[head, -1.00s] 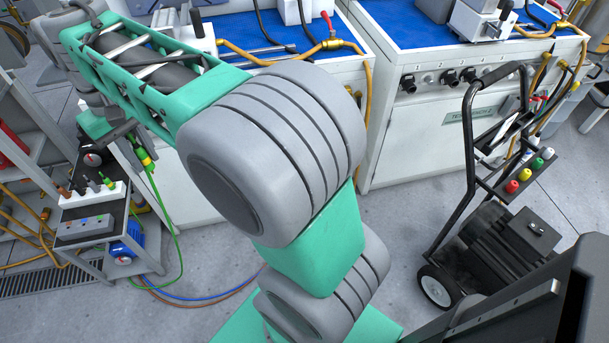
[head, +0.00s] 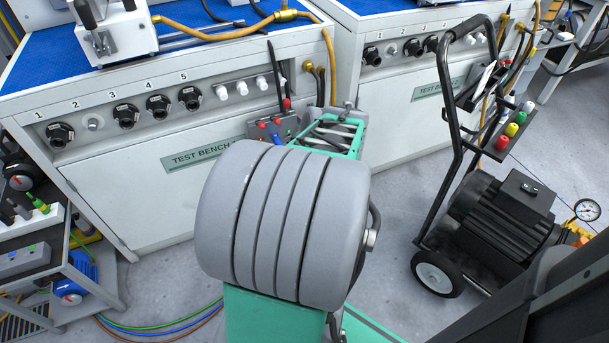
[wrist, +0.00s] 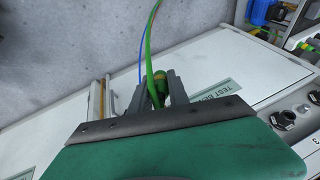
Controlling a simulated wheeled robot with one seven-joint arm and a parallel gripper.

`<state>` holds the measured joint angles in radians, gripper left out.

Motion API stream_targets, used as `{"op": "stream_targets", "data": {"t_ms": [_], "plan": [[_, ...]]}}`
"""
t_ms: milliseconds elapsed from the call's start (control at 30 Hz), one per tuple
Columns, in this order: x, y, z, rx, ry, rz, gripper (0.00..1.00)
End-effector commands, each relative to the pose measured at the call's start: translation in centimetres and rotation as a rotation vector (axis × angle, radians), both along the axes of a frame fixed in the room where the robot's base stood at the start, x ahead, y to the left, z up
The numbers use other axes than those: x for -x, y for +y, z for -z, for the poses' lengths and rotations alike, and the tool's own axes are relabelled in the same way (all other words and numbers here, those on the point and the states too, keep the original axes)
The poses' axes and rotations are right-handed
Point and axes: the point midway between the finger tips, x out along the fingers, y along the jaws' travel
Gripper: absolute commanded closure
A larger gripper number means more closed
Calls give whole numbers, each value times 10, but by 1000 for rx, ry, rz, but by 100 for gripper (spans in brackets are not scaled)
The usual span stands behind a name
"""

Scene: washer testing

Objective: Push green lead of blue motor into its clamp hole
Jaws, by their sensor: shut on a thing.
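In the wrist view my gripper (wrist: 162,92) is shut on the green lead (wrist: 151,45) near its thick green-yellow end (wrist: 160,80). The lead runs up out of the picture from between the fingers. In the head view my arm hides the gripper and the held end. The blue motor (head: 80,278) sits at the lower left on the cart's lower shelf. On the shelf above it, a white clamp block (head: 20,226) carries a green clamp (head: 38,202) and dark ones. Its hole is too small to make out. My gripper is apart from this block.
A test bench (head: 150,190) with knobs (head: 125,116) stands behind my arm. A black trolley (head: 448,140) with a dark motor (head: 505,225) stands at the right. Other leads (head: 170,325) lie on the floor at lower left. Floor between bench and trolley is clear.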

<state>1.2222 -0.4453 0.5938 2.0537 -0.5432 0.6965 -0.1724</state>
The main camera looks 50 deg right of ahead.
Motion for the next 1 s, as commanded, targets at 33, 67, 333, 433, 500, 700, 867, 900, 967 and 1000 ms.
{"op": "stream_targets", "data": {"t_ms": [33,67,333,433,500,700,867,900,967,1000], "plan": [[20,-8,43,-9,-26,38,100],[29,-11,59,-8,-45,49,100],[74,-18,187,1,-228,94,100],[72,-19,227,7,-313,93,100],[63,-20,246,12,-369,87,100],[13,-37,269,31,-550,98,100],[-39,-71,236,76,-704,166,100],[-49,-81,224,90,-738,190,100],[-62,-96,203,114,-789,232,100],[-68,-106,187,133,-823,261,100]]}}
